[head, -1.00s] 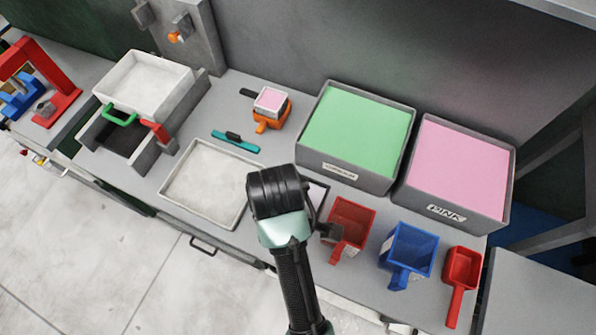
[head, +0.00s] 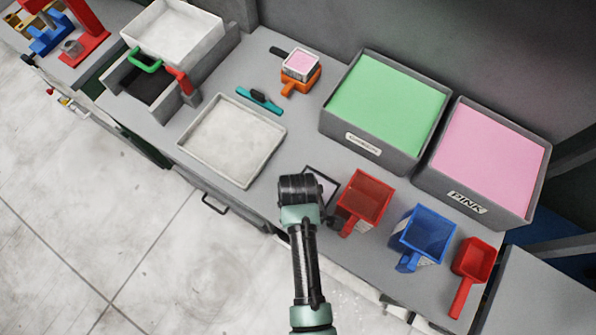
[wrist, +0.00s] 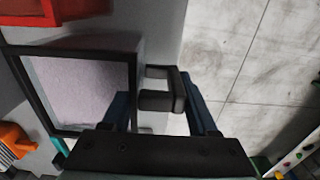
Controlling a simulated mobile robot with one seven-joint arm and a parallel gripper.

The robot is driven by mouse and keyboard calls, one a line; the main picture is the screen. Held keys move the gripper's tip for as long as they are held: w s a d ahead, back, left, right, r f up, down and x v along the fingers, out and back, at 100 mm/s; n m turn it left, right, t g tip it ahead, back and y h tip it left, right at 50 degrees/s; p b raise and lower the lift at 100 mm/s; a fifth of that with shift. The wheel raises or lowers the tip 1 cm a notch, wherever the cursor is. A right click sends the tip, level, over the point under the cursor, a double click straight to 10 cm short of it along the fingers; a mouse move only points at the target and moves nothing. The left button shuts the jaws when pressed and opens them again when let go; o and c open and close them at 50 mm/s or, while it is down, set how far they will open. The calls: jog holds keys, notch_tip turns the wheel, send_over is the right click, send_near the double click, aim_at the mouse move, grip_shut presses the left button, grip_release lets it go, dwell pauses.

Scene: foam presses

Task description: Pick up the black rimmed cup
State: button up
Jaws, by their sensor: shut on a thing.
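The black rimmed cup (wrist: 75,49) is a square cup with a dark rim and a pale inside, on the left of the wrist view. Its dark handle (wrist: 160,98) sticks out to the right, between my gripper's blue fingers (wrist: 164,108). My gripper is shut on the handle. In the head view the cup (head: 322,188) shows partly behind my wrist, between the white tray and the red cup. The fingers are mostly hidden there, and I cannot tell whether the cup rests on the bench.
A red cup (head: 366,198) stands close on the right, then a blue cup (head: 424,232) and a red scoop (head: 472,262). Green (head: 388,105) and pink (head: 485,155) bins stand behind. A shallow white tray (head: 232,140) lies to the left. The bench's front edge is near.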

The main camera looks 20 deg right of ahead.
jog(key=shift+f, duration=0.55)
jog(key=shift+f, duration=0.2)
jog(key=o, duration=1.4)
